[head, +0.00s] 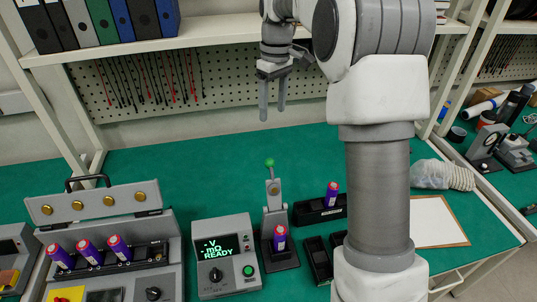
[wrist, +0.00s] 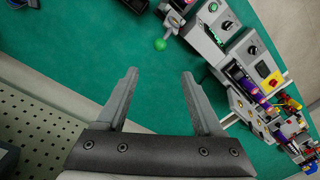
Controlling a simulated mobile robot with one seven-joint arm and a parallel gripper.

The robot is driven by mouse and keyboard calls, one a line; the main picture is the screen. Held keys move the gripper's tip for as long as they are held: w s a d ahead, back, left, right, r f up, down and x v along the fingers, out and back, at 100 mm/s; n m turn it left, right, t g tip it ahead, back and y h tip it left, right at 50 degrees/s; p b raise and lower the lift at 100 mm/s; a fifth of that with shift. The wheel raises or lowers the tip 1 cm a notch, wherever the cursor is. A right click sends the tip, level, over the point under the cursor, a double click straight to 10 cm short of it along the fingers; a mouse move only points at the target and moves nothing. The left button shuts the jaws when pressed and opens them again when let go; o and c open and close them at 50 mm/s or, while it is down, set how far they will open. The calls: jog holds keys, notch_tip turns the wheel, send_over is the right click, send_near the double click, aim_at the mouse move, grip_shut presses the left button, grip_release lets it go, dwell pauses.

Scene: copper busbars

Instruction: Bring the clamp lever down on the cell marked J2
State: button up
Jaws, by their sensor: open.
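The clamp (head: 276,222) stands right of the meter on the green bench. Its lever is raised, with a green ball knob (head: 269,162) at the top; the knob also shows in the wrist view (wrist: 160,44). A purple cell (head: 280,238) stands upright in the clamp; I cannot read a J2 mark on it. My gripper (head: 272,113) is open and empty, high above and behind the clamp, in front of the pegboard. In the wrist view the gripper (wrist: 160,74) has its fingers spread, with the knob beyond the gap between them.
A black holder (head: 305,214) with one cell and black trays (head: 316,262) are right of the clamp. A shelf (head: 230,38) with binders is overhead.

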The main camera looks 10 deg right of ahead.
aim_at(270, 159)
jog(key=f, duration=1.7)
jog(key=shift+s+a+f, duration=0.1)
jog(key=shift+s+a, duration=0.2)
jog(key=shift+a, duration=0.1)
grip_shut()
dwell(0.5)
